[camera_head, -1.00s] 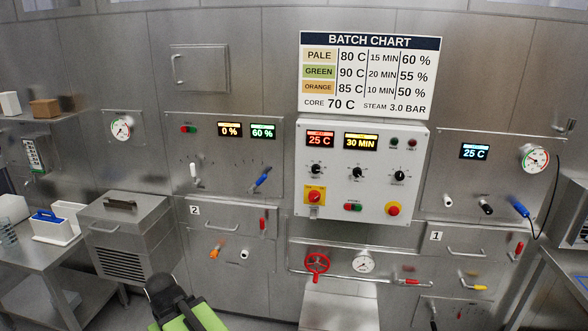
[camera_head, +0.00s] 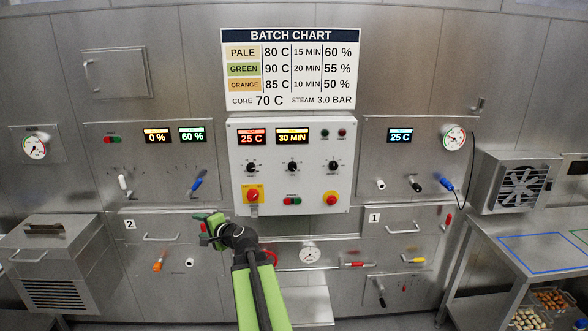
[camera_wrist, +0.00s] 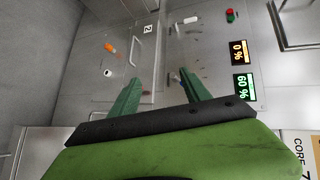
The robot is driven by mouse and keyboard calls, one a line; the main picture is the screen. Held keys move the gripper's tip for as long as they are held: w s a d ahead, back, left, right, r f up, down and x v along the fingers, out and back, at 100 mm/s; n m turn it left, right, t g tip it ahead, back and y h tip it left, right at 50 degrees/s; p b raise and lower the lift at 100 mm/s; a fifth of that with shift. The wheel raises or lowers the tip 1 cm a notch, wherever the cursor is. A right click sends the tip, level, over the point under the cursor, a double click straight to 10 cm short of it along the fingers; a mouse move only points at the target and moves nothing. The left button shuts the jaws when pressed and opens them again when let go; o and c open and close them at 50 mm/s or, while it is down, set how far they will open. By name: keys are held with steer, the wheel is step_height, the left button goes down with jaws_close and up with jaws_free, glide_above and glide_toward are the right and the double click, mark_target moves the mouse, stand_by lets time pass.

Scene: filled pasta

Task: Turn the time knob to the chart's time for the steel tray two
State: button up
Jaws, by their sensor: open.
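The time knob (camera_head: 292,167) is the middle black knob on the white control box (camera_head: 240,205), below the display (camera_head: 292,136) reading 30 MIN. The batch chart (camera_head: 291,68) above lists pale 15 MIN, green 20 MIN and orange 10 MIN. My gripper (camera_head: 203,229) is open and empty, below and left of the box, apart from the knob. In the wrist view its two green fingers (camera_wrist: 158,80) face the panel marked 2; the knob is not in that view. Steel trays with pale pieces (camera_head: 512,327) and orange-brown pieces (camera_head: 537,304) sit low right; no tray number is readable.
Other knobs flank the time knob, and a red button (camera_head: 331,199) and a yellow-backed red switch (camera_head: 253,194) sit below. A blue lever (camera_head: 196,184) sticks out left of the box. A steel bench (camera_head: 490,240) stands at right, a vented steel box (camera_head: 55,265) at left.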

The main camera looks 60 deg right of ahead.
steer(key=s+d+r+m+h, duration=0.35)
steer(key=s+d+m, duration=0.2)
steer(key=d, duration=0.35)
steer(key=s+d+r+m+h, duration=0.2)
steer(key=s+d+m+h, duration=0.3)
steer(key=d, duration=0.5)
steer(key=m+g+h, duration=0.3)
steer(key=m, duration=0.2)
glide_toward(293, 168)
steer(key=shift+n, duration=0.25)
steer(key=x, duration=0.8)
steer(key=shift+w+d, duration=0.25)
steer(key=shift+w, duration=0.1)
